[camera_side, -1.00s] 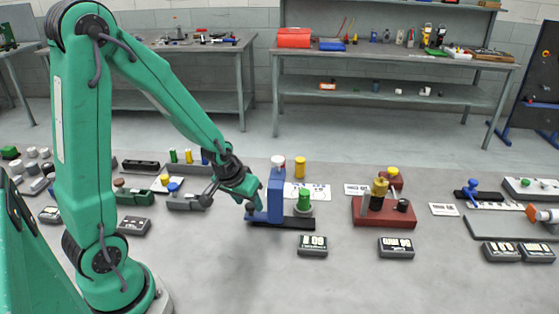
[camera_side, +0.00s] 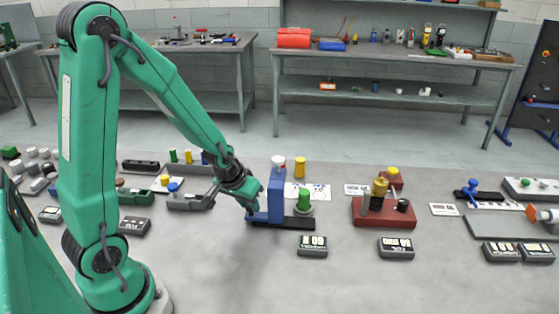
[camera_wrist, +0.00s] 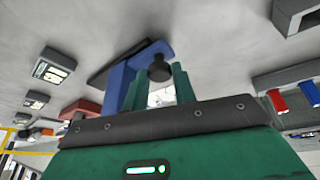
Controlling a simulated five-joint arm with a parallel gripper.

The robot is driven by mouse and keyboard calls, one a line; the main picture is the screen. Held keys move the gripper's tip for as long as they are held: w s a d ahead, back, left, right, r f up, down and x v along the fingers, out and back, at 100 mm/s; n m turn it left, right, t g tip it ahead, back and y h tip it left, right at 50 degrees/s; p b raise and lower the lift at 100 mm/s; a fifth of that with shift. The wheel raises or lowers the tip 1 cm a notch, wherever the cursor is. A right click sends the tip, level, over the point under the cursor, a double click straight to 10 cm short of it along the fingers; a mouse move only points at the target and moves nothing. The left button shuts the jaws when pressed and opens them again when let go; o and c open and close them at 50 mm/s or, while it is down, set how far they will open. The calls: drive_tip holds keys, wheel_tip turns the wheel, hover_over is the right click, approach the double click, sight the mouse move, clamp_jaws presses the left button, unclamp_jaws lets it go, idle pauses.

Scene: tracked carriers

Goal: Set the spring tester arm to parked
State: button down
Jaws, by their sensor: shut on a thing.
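The blue tester (camera_side: 276,197) stands on the table just right of my gripper (camera_side: 252,206). It has a blue upright with a white and red top and a dark base bar, with a green cap toward its right end. In the wrist view the blue upright (camera_wrist: 120,82) rises behind my fingers. A black round knob (camera_wrist: 159,70) of the tester sits between the two green fingers of my gripper (camera_wrist: 159,84), which are shut on it. In the side view my fingers mostly hide this knob.
A red block with a brass cylinder (camera_side: 380,188) stands to the right. Dark labelled boxes (camera_side: 312,245) lie in front. A grey fixture with a blue knob (camera_side: 188,200) stands close left of my gripper.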

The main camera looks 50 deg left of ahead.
drive_tip(key=shift+s+a, duration=1.15)
drive_tip(key=c, duration=1.1)
unclamp_jaws()
drive_tip(key=shift+c, duration=0.2)
drive_tip(key=shift+s+d+r, duration=0.1)
drive_tip(key=shift+s+r, duration=0.05)
drive_tip(key=shift+r, duration=0.45)
drive_tip(key=v, duration=0.6)
drive_tip(key=shift+s+r, duration=0.2)
drive_tip(key=shift+d, duration=0.15)
